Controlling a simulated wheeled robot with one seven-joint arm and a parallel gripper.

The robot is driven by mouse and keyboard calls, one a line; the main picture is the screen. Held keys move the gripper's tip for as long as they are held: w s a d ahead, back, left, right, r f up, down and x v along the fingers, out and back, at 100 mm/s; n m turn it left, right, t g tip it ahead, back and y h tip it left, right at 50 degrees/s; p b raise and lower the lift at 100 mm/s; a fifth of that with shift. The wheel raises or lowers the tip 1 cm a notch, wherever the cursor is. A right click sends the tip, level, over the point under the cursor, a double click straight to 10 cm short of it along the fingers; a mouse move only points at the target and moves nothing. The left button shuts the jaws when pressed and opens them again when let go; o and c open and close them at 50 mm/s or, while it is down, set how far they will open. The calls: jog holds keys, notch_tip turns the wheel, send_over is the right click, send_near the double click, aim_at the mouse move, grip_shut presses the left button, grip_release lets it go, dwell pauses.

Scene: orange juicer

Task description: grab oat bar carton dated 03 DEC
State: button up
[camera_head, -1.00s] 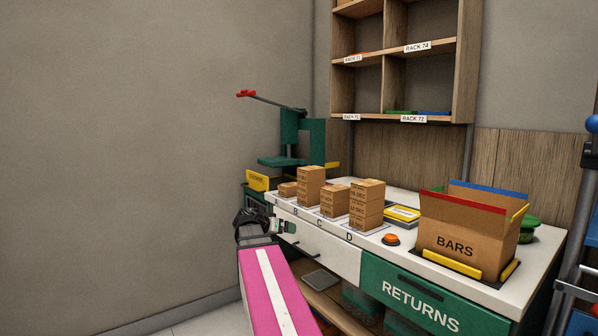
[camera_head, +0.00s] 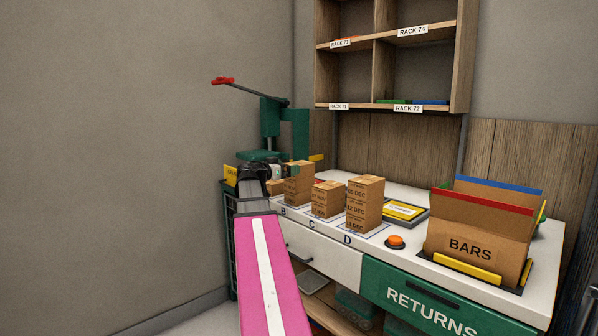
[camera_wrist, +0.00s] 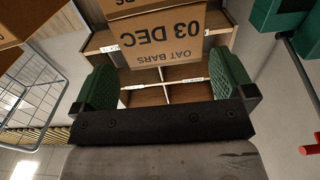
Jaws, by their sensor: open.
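In the wrist view a brown carton (camera_wrist: 162,38) printed "03 DEC" and "OAT BARS" shows between the two green fingers of my gripper (camera_wrist: 162,66). The fingers are apart, with slim gaps on both sides of the carton. Another carton (camera_wrist: 135,6) adjoins it at the picture's top edge. In the head view my gripper (camera_head: 270,178) is at the left end of the counter, by stack B (camera_head: 299,184), and hides part of the leftmost carton. Stacks C (camera_head: 327,199) and D (camera_head: 365,205) stand to the right. Which stack holds the 03 DEC carton is unclear in the head view.
An orange button (camera_head: 396,241), a yellow-labelled tray (camera_head: 402,211) and an open BARS box (camera_head: 470,248) are right of the stacks. The green juicer press (camera_head: 285,128) stands behind my gripper. Wooden racks (camera_head: 390,105) hang above the counter (camera_head: 470,290).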

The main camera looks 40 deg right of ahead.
jog(key=d, duration=0.3)
jog(key=w+d, duration=0.1)
jog(key=d, duration=0.1)
jog(key=shift+d, duration=0.35)
jog(key=c, duration=0.9)
jog(key=shift+c, duration=0.2)
jog(key=shift+r, duration=0.2)
